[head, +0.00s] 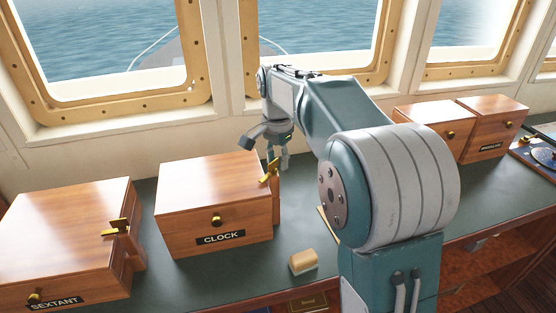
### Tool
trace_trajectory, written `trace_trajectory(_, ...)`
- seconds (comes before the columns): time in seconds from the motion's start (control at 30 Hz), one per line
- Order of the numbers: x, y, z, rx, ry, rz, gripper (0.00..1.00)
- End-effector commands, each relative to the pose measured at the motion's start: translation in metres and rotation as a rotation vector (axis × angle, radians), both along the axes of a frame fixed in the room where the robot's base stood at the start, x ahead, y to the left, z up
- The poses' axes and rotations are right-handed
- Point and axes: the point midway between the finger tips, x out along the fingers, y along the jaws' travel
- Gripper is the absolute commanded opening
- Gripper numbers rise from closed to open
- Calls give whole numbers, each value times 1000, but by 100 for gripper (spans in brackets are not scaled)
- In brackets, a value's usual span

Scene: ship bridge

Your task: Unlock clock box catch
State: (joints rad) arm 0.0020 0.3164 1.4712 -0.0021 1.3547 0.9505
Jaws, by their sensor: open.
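The clock box (215,205) is a brown wooden box with a "CLOCK" label and a round brass knob on its front. It stands on the dark green counter. Its brass catch (268,173) is at the right end of the box. My gripper (281,164) is open just behind and to the right of the catch, with its fingers pointing down. I cannot tell whether a finger touches the catch. My arm reaches in from the right, and the lower part of the catch is hard to make out.
The sextant box (70,230) stands left of the clock box, with its own brass catch (117,227). A small tan block (303,262) lies on the counter (240,280) in front. Two more wooden boxes (430,118) stand at the right. Windows line the wall behind.

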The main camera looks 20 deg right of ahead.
Motion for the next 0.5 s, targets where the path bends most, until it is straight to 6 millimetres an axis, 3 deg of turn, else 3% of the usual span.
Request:
trace_trajectory(0.3, 0, -2, -4, 3, -2, 2, 42)
trace_trajectory(0.4, 0, -5, -3, 5, -2, 3, 0)
trace_trajectory(0.5, 0, -5, -3, 5, -2, 2, 0)
